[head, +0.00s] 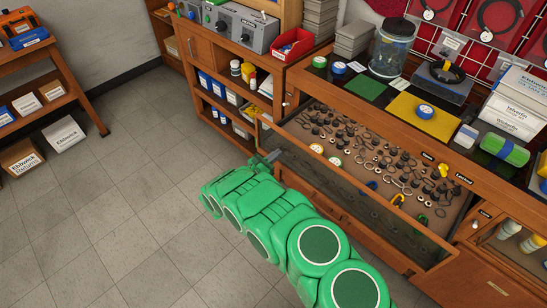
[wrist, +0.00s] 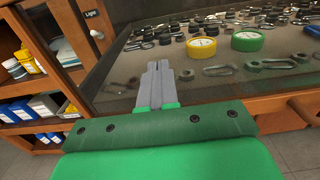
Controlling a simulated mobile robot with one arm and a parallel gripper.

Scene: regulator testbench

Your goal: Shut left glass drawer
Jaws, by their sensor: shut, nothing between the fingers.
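The glass drawer (head: 437,212) stands pulled out from the wooden counter in the head view, full of small dark rings, links and fittings. Its glass front (wrist: 112,88) and wooden lower edge fill the upper part of the wrist view. My gripper (head: 274,155) is shut and empty, at the drawer's left front corner in the head view. In the wrist view my gripper (wrist: 160,68) points at the glass front, left of a white-and-yellow round gauge or tape (wrist: 201,47). I cannot tell whether the fingertips touch the glass.
Open shelves (head: 228,98) with bottles and boxes stand left of the drawer. The counter holds a glass jar (head: 391,48), a yellow sheet (head: 425,117) and a red bin (head: 292,44). Another glass-fronted compartment (head: 517,245) is at the right. The tiled floor (head: 130,200) at left is clear.

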